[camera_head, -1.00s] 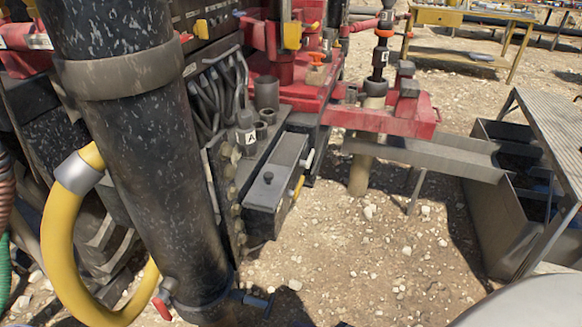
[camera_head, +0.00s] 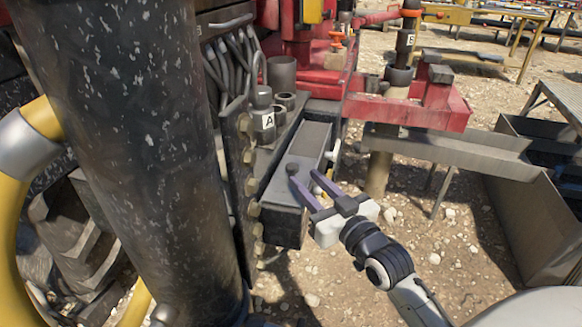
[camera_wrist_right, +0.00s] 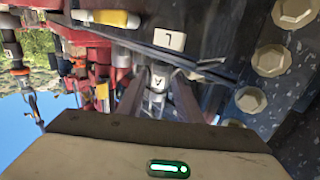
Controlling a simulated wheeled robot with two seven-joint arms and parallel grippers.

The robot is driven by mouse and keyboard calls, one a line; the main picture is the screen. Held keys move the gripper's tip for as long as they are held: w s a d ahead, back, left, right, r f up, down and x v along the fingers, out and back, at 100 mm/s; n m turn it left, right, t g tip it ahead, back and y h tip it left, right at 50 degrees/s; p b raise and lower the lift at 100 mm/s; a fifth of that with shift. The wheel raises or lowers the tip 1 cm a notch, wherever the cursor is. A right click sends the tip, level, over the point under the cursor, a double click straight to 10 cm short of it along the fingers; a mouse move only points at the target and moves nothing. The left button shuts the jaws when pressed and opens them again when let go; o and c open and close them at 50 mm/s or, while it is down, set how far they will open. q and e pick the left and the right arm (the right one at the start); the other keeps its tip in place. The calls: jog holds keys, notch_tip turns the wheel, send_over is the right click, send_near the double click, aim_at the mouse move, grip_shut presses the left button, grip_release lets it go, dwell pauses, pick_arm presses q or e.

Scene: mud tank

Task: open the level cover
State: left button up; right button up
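A narrow grey metal box with a flat lid, seemingly the level cover (camera_head: 307,147), sits beside the machine's bolted side plate in the head view. The lid lies closed on the box. Whether a finger touches the knob cannot be told. My left gripper is out of view.
A thick black speckled pipe (camera_head: 120,140) stands close on the left, with a yellow hose (camera_head: 12,215) beside it. Large bolts line the side plate. A metal trough (camera_head: 450,150) and open bin (camera_head: 535,205) are at right. Gravel ground lies clear between.

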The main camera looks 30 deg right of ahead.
aim_at(295, 169)
jog(key=w, duration=0.5)
jog(key=w+b, duration=0.1)
jog(key=w, duration=0.1)
jog(key=shift+w+d, duration=0.25)
jog(key=shift+d, duration=0.05)
grip_shut()
